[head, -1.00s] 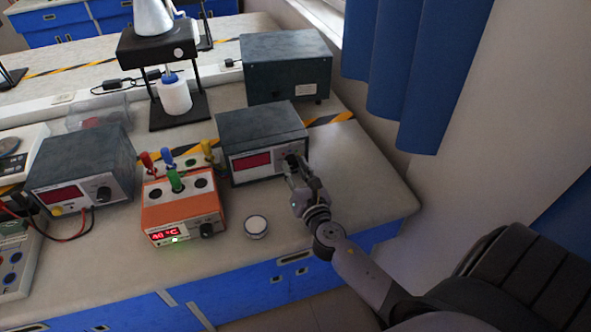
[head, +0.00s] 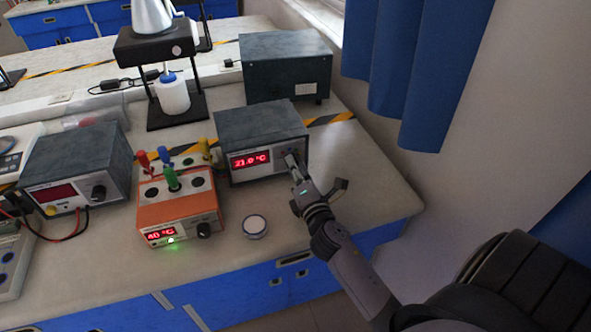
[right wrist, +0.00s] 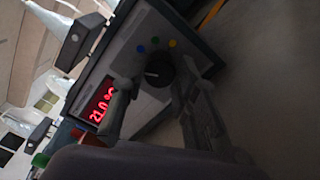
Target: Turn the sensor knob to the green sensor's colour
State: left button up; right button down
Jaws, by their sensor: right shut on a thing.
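The dark grey meter box (head: 258,122) has a lit red display (head: 250,160) reading 21.0 °C. In the right wrist view its black sensor knob (right wrist: 160,70) sits below green (right wrist: 140,49), blue (right wrist: 155,40) and yellow (right wrist: 172,43) dots. My right gripper (head: 294,160) is at the knob, and in the right wrist view its fingers (right wrist: 152,92) are on either side of it, shut on it. I cannot tell exactly which dot the knob's mark faces. The green sensor (head: 171,181) stands in the orange block heater (head: 180,207). My left gripper is out of view.
Red (head: 144,160), blue (head: 163,158) and yellow (head: 205,149) sensors are at the heater's back. A small round white-topped container (head: 254,224) lies near the bench front. A second meter (head: 75,165) stands left; blue curtains (head: 410,80) hang at right.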

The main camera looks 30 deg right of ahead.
jog(key=m, duration=0.3)
jog(key=shift+m, duration=0.4)
jog(key=m, duration=0.2)
jog(key=shift+m, duration=0.4)
jog(key=m+p, duration=0.1)
jog(key=m, duration=0.2)
jog(key=shift+m+p, duration=0.4)
jog(key=shift+m, duration=1.4)
jog(key=shift+f, duration=0.1)
jog(key=c, duration=1.2)
grip_release()
jog(key=shift+c, duration=0.2)
